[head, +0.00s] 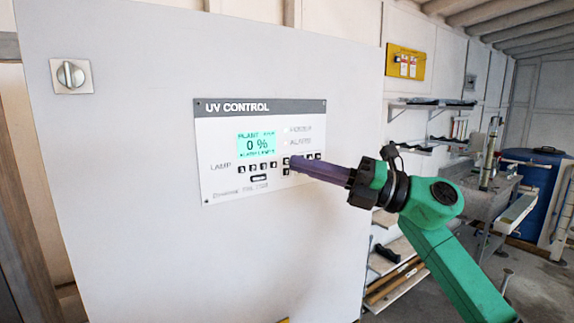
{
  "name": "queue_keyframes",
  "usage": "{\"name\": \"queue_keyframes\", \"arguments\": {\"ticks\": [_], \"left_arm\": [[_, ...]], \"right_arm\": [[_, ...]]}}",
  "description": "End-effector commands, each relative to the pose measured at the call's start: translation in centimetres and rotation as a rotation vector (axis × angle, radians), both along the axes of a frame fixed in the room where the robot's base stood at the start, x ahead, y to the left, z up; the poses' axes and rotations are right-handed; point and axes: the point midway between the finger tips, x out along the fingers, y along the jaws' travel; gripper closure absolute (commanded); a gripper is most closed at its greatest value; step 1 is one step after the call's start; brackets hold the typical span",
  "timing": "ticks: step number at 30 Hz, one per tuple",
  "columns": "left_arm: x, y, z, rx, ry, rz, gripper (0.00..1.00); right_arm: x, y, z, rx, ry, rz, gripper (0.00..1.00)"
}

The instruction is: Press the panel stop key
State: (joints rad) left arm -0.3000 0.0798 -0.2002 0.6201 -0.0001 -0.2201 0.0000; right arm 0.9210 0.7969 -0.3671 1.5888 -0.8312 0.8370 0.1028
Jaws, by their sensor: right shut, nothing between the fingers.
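The UV control panel (222,178) is mounted on a large pale board, with a green display (256,145) reading 0 %. Small dark keys (253,167) sit in a row below the display, and more keys lie to the right near my gripper. My right gripper (294,163) is shut and empty, its purple fingers pointing left at the right-hand keys. The fingertips cover some of these keys, and I cannot tell whether they touch the panel. The key labels are too small to read, so I cannot tell which is the stop key. My left gripper is not in view.
A rotary switch (71,76) is on the board at upper left. To the right are a yellow box (405,62), wall shelves (432,104), a blue barrel (530,185) and a bench. The space in front of the board's left part is clear.

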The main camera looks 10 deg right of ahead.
Motion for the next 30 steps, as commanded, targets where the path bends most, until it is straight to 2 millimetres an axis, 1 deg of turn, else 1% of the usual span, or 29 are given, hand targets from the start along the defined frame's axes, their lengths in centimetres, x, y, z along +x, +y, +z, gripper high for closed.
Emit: {"name": "queue_keyframes", "arguments": {"ticks": [5, 8, 21, 24, 30], "left_arm": [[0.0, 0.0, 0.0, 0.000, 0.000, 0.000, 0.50], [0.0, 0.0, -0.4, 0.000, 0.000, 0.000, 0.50], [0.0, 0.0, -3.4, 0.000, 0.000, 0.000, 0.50], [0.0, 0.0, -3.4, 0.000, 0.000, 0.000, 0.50], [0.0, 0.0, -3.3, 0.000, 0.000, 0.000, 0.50]], "right_arm": [[0.0, 0.0, 0.0, 0.001, 0.000, -0.001, 1.00], [-0.3, -0.2, -0.1, -0.001, -0.001, -0.002, 1.00], [-4.3, -1.8, -0.3, -0.001, -0.001, -0.002, 1.00], [-4.6, -1.9, -0.1, -0.001, 0.000, -0.002, 1.00], [-4.6, -1.9, 0.0, 0.000, 0.000, -0.001, 1.00]]}}
